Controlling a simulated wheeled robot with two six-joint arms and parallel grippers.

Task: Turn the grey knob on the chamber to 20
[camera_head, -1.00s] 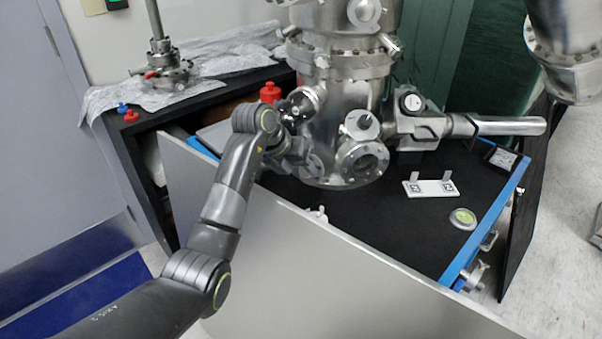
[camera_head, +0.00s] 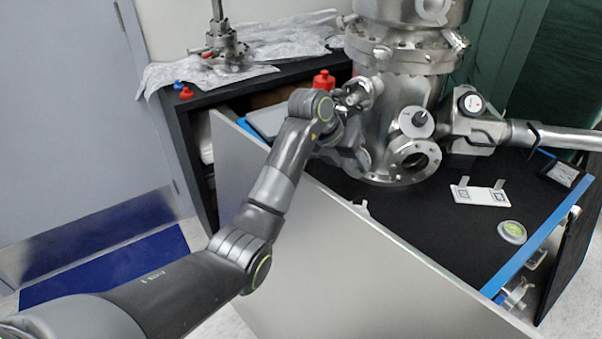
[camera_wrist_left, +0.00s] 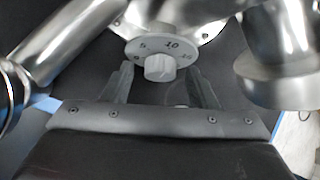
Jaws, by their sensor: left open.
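The grey knob (camera_wrist_left: 160,68) shows in the left wrist view, a pale grip on a round dial with the numbers 5, 10 and 15 visible. The dial's 10 is at the top, above the grip. My left gripper (camera_wrist_left: 158,77) is open, with one fingertip on each side of the grip; whether they touch it I cannot tell. In the head view my left gripper (camera_head: 350,150) is close against the lower left of the steel chamber (camera_head: 395,100); the grey knob cannot be made out there. My right gripper is not in view.
A steel tube (camera_head: 560,136) sticks out right. A white bracket (camera_head: 480,195) and a green-topped disc (camera_head: 512,231) lie on the black tabletop (camera_head: 430,215).

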